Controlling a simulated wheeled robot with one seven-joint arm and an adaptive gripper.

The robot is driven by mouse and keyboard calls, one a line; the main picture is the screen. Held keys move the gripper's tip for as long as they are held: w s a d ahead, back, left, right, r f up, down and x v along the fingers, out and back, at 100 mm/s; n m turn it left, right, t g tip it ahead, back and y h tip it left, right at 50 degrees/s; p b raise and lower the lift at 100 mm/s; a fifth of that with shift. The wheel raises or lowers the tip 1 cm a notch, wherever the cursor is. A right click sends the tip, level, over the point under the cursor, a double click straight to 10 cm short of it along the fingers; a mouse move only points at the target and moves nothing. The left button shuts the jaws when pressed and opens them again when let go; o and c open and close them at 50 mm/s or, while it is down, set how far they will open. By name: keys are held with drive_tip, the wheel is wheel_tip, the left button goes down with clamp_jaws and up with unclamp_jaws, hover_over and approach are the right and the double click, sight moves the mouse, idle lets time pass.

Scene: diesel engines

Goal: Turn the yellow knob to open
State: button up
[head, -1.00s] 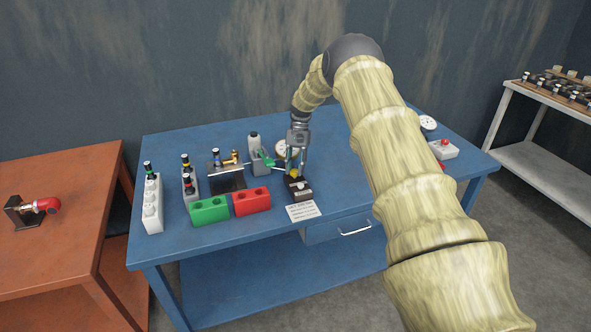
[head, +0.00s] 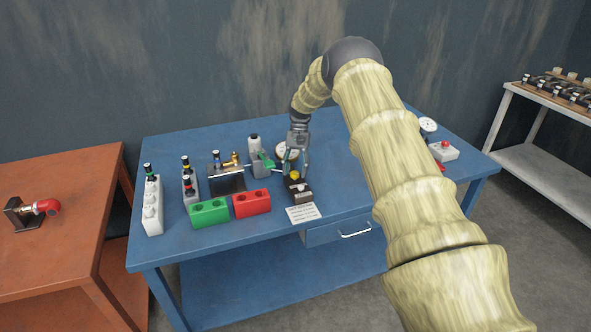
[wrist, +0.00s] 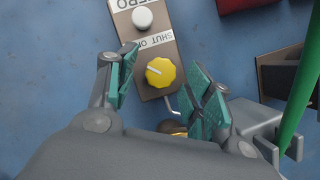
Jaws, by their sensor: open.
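The yellow knob (head: 294,175) sits on a small dark box (head: 304,196) on the blue table. In the wrist view the knob (wrist: 160,72) has a white pointer line toward its left side, and the box carries a label reading "SHUT OFF" and a white button (wrist: 143,18). My gripper (head: 296,172) is open above the box. In the wrist view its two teal-padded fingers (wrist: 166,88) lie on either side of the knob, apart from it.
A red block (head: 252,202) and a green block (head: 209,211) stand left of the box. A grey device with a green handle (head: 267,162) is close behind my gripper. A paper card (head: 303,214) lies in front. The table's right part is fairly clear.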

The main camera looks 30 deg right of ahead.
drive_tip(key=v, duration=1.2)
idle(0.4)
